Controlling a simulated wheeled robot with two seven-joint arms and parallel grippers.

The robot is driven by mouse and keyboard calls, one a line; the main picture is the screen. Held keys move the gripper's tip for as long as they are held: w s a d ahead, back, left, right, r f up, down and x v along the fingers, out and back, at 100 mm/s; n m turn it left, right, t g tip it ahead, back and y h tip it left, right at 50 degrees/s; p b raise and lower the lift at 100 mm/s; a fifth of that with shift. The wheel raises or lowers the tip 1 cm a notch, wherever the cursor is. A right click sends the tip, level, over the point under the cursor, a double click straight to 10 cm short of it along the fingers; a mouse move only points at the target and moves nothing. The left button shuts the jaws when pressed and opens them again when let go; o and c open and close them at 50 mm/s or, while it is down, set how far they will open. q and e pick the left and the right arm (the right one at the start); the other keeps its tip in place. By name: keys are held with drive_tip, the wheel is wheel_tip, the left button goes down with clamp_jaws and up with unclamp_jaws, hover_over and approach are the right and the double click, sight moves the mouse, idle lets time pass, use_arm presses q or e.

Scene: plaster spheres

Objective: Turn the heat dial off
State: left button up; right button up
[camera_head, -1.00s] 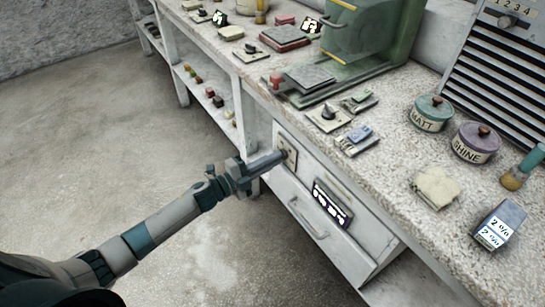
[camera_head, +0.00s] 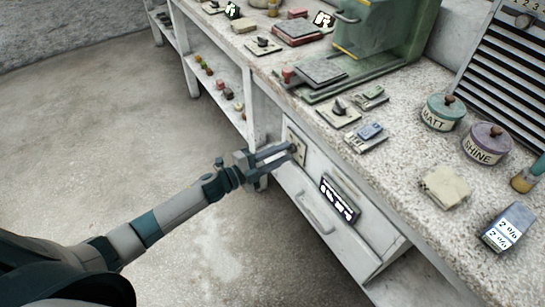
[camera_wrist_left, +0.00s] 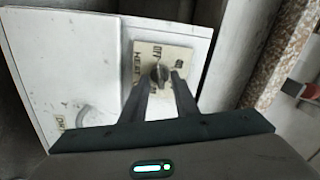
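The heat dial is a dark knob (camera_wrist_left: 159,71) on a cream plate (camera_wrist_left: 172,52) marked OFF and HEAT in the left wrist view. The plate also shows in the head view (camera_head: 296,146), on the white cabinet front below the worktop. My left gripper (camera_head: 286,153) reaches it from the left. In the left wrist view its two fingers (camera_wrist_left: 160,80) are apart, one on each side of the knob. I cannot tell whether they touch it, and the knob's exact pointing is unclear. My right gripper is not in view.
A drawer with a bar handle (camera_head: 316,214) and a black label (camera_head: 340,199) lies below the dial. The speckled worktop (camera_head: 400,160) above holds a switch plate (camera_head: 339,112), a green jar (camera_head: 443,112) and a purple jar (camera_head: 486,144). The floor at left is clear.

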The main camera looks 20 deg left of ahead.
use_arm(q)
drive_tip(key=shift+s+a, duration=0.1)
drive_tip(key=v, duration=1.7)
drive_tip(key=shift+b, duration=0.35)
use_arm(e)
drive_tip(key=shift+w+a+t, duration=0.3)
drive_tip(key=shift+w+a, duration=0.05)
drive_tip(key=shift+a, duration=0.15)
use_arm(q)
drive_tip(key=shift+a, duration=0.1)
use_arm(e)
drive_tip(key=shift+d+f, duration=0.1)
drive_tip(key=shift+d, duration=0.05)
use_arm(q)
drive_tip(key=shift+f, duration=0.15)
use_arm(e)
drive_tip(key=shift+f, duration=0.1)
